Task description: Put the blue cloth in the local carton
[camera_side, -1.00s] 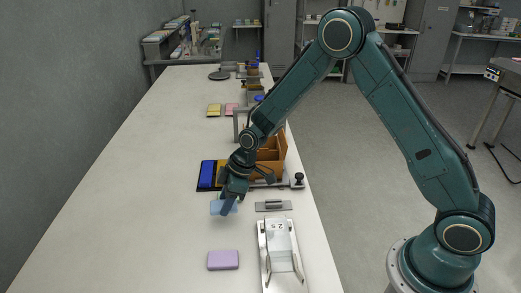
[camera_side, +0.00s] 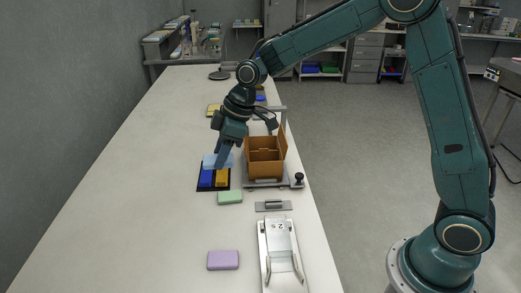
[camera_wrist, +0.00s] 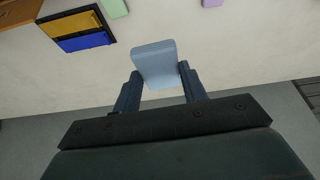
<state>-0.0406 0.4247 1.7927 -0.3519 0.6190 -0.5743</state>
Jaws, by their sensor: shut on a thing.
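The light blue cloth (camera_side: 211,161) is a flat block-like piece held between the fingers of my gripper (camera_side: 224,155). In the wrist view, the cloth (camera_wrist: 155,62) spans the gap between both fingertips (camera_wrist: 158,78). My gripper is shut on it, pointing down, above the back of a black tray with blue and yellow blocks. The brown carton (camera_side: 265,168) stands open to the right of my gripper, with a flap raised on its right side. The carton's corner shows at the top left of the wrist view (camera_wrist: 16,14).
The black tray (camera_side: 199,187) holds a dark blue block (camera_side: 206,178) and a yellow block (camera_side: 222,178). A green block (camera_side: 230,197) lies in front of it. A lilac block (camera_side: 223,260) and a metal fixture (camera_side: 280,245) are nearer. The table's left side is clear.

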